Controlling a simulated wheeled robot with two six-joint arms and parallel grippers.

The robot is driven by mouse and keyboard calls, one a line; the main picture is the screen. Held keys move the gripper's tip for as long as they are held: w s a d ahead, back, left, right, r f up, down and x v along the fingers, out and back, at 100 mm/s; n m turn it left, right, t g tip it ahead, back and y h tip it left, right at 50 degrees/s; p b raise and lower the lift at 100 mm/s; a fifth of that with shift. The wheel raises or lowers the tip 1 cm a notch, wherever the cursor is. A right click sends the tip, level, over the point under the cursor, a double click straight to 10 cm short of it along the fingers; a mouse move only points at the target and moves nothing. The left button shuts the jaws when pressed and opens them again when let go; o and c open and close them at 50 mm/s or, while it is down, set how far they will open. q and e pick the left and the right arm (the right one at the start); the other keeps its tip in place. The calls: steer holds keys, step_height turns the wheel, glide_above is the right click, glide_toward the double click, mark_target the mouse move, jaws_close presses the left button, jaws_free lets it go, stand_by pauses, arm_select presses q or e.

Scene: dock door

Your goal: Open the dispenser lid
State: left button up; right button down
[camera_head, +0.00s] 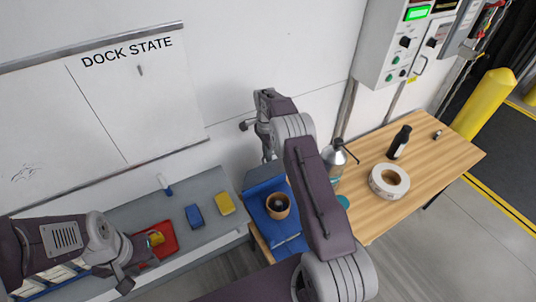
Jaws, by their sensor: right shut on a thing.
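A blue dispenser (285,242) stands at the near left end of the wooden table. A brown round cup-like thing (278,206) with a dark inside shows on it. The blue lid (264,172) appears to be at its back, partly hidden by my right arm. My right gripper (268,156) points down at the lid's far edge and is shut on it; the fingertips are hard to make out. My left gripper (134,277) is low at the left, near the red bin and well apart from the dispenser. Whether its fingers are open is unclear.
A grey shelf holds a red bin (166,238), blue block (194,216), yellow block (225,203) and marker (165,185). A whiteboard hangs behind.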

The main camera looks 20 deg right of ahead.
steer(key=c, duration=1.5)
jaws_free()
steer(key=shift+d+f, duration=0.1)
steer(key=shift+f, duration=0.05)
steer(key=shift+w+d+f, duration=0.1)
steer(key=shift+w+d, duration=0.05)
steer(key=shift+w, duration=0.05)
steer(key=r, duration=0.9)
steer(key=shift+w, duration=0.25)
